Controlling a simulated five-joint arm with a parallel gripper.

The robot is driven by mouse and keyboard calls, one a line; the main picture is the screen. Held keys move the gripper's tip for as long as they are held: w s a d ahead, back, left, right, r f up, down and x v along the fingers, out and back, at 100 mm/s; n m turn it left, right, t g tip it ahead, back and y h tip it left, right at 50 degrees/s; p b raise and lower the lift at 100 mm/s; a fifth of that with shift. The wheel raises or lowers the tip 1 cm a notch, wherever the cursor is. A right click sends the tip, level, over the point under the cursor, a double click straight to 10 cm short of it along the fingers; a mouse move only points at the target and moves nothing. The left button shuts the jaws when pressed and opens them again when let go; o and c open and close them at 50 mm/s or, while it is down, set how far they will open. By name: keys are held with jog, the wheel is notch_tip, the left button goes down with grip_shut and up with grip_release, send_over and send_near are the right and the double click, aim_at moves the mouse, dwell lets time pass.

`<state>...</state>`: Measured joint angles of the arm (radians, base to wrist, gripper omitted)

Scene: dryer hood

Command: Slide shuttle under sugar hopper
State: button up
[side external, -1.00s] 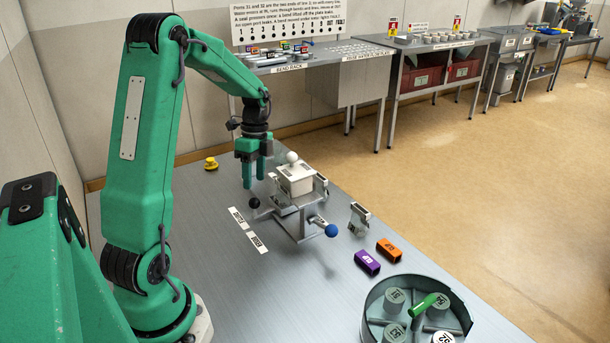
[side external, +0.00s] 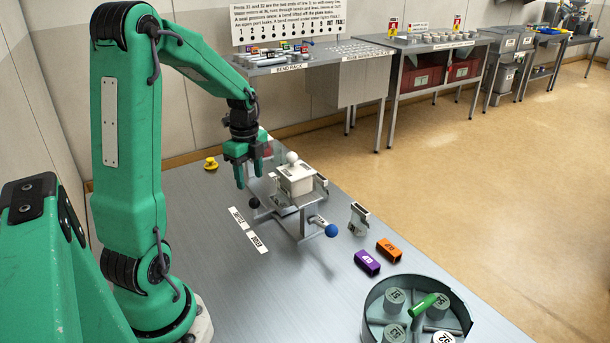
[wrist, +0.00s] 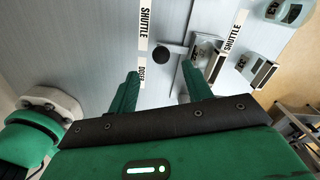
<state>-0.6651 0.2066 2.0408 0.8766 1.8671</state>
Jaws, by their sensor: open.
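A grey stand (side external: 303,222) on the bench carries a white box with a round white knob, seemingly the hopper (side external: 296,182). A rod with a black ball (side external: 254,203) sticks out at its left, and one with a blue ball (side external: 331,231) at its right front. I cannot tell for sure which part is the shuttle. My gripper (side external: 249,181) is open and empty, pointing down above and behind the black ball. In the wrist view, the black ball (wrist: 160,54) appears between and beyond the fingertips of my gripper (wrist: 161,78).
SHUTTLE (side external: 237,217) and DOSER (side external: 257,243) labels lie flat left of the stand. A small metal piece (side external: 359,218), purple block (side external: 367,262), orange block (side external: 389,250) and round tray (side external: 372,317) stand to the right. A yellow knob (side external: 211,164) is at the back left.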

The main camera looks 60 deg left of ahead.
aim_at(253, 199)
jog(key=shift+s+d+m+t+y, duration=0.4)
jog(key=shift+s+m+t+y, duration=0.1)
jog(key=shift+s+m+t, duration=0.35)
jog(key=shift+w+f, duration=0.1)
jog(key=shift+w, duration=0.05)
jog(key=shift+w+a+f, duration=0.1)
jog(key=shift+w+f, duration=0.15)
jog(key=shift+f, duration=1)
jog(key=shift+w+f, duration=0.2)
jog(key=shift+f, duration=1.05)
jog(key=shift+w+a+f, duration=0.1)
jog(key=shift+w+f, duration=0.15)
jog(key=shift+f, duration=1)
jog(key=shift+d, duration=0.1)
grip_shut()
